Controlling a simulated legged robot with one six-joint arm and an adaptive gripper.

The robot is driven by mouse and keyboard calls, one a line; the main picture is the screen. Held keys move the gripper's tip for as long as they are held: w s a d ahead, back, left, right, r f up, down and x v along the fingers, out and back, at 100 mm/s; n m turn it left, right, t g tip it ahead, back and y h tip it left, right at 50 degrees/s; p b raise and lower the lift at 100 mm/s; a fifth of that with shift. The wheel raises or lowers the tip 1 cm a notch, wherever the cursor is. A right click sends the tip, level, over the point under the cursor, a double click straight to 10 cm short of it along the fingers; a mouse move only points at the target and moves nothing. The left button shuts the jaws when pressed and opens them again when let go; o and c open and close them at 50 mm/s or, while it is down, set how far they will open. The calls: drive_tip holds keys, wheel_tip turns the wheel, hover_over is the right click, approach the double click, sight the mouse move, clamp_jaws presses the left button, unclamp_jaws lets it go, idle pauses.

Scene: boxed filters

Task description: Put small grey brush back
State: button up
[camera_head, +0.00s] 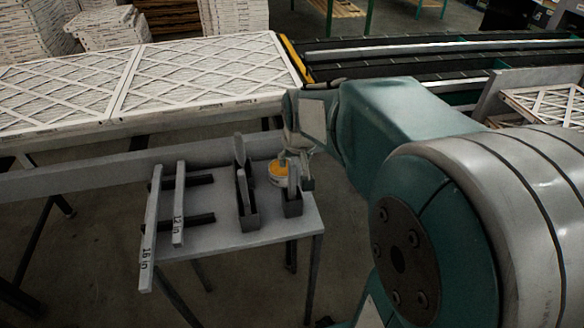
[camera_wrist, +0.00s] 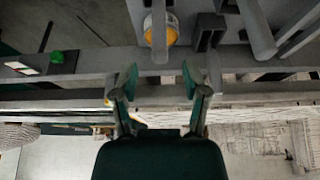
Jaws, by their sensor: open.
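A narrow grey upright piece, which looks like the small grey brush (camera_head: 293,181), stands at the small dark holder (camera_head: 292,208) near the table's right end. In the wrist view a grey bar that seems to be the same brush (camera_wrist: 159,40) overlaps a yellow ring. My gripper (camera_head: 301,172) is close beside it in the head view and partly hides it. In the wrist view my gripper (camera_wrist: 160,82) has its fingers apart, with nothing between them. I cannot tell whether the brush's lower end is fully inside the holder.
Behind are large filters (camera_head: 200,75) and a conveyor (camera_head: 400,55).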

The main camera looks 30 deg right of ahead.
drive_tip(key=s+a+r+n, duration=0.1)
drive_tip(key=s+a+r, duration=0.1)
drive_tip(key=s+a, duration=0.4)
drive_tip(key=s+a+r+n+t+y, duration=0.1)
drive_tip(key=s+a+r+n, duration=0.1)
drive_tip(key=s+a, duration=0.4)
drive_tip(key=s+r, duration=0.1)
drive_tip(key=s, duration=0.3)
drive_tip(key=shift+s, duration=0.35)
